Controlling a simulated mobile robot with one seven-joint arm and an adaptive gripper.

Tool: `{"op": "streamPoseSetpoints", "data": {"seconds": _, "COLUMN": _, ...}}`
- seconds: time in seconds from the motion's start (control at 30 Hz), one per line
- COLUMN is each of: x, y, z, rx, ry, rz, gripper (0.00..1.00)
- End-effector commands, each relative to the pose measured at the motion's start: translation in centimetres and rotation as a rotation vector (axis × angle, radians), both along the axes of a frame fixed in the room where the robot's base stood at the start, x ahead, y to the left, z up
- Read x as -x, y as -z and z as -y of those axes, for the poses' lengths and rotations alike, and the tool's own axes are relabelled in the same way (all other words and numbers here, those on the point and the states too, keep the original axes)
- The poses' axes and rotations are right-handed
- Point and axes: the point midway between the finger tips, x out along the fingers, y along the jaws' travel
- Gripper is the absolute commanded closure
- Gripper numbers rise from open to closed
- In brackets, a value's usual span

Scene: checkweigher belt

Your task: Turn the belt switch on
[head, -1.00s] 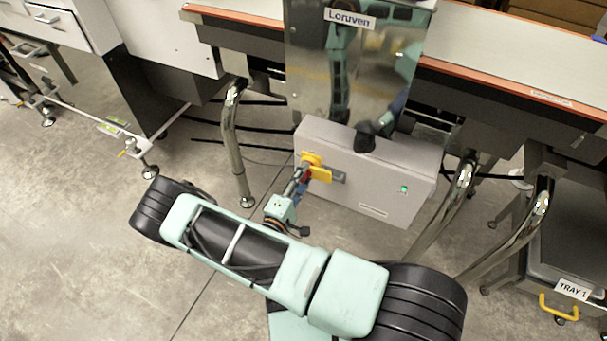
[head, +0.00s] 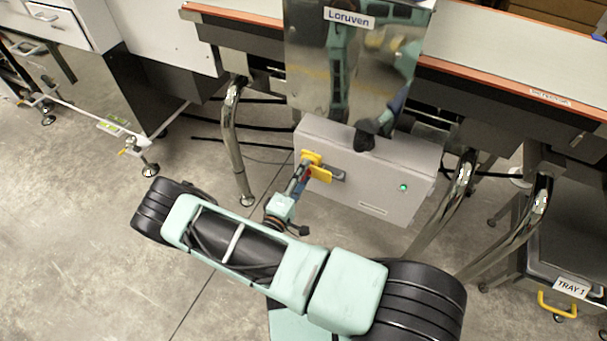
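A grey control box (head: 375,185) is mounted low under the belt, below the shiny steel cabinet. A green lamp (head: 403,188) glows on the right of the box.
The steel cabinet (head: 355,70) stands above the box. Bent chrome legs (head: 231,140) flank it on both sides. A dark tray unit labelled TRAY 1 (head: 572,287) is at the lower right. The floor left of my arm is clear.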

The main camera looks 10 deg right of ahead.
Motion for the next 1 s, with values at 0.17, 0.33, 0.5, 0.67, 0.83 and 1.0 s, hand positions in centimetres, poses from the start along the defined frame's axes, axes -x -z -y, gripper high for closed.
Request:
{"op": "streamPoseSetpoints", "data": {"seconds": 0.17, "x": 0.0, "y": 0.0, "z": 0.0, "rx": 0.001, "ry": 0.0, "rz": -0.002, "gripper": 0.45}}
{"op": "streamPoseSetpoints", "data": {"seconds": 0.33, "x": 0.2, "y": 0.1, "z": -0.2, "rx": 0.001, "ry": -0.001, "rz": -0.003, "gripper": 0.45}}
{"op": "streamPoseSetpoints", "data": {"seconds": 0.5, "x": 1.8, "y": 0.1, "z": -1.4, "rx": 0.001, "ry": -0.004, "rz": -0.003, "gripper": 0.45}}
{"op": "streamPoseSetpoints", "data": {"seconds": 0.67, "x": 4.7, "y": 0.1, "z": -3.3, "rx": 0.0, "ry": -0.004, "rz": -0.004, "gripper": 0.45}}
{"op": "streamPoseSetpoints", "data": {"seconds": 0.83, "x": 7.5, "y": 0.1, "z": -5.2, "rx": 0.001, "ry": -0.004, "rz": -0.003, "gripper": 0.45}}
{"op": "streamPoseSetpoints", "data": {"seconds": 1.0, "x": 9.3, "y": 0.0, "z": -6.4, "rx": 0.001, "ry": -0.001, "rz": -0.002, "gripper": 0.45}}
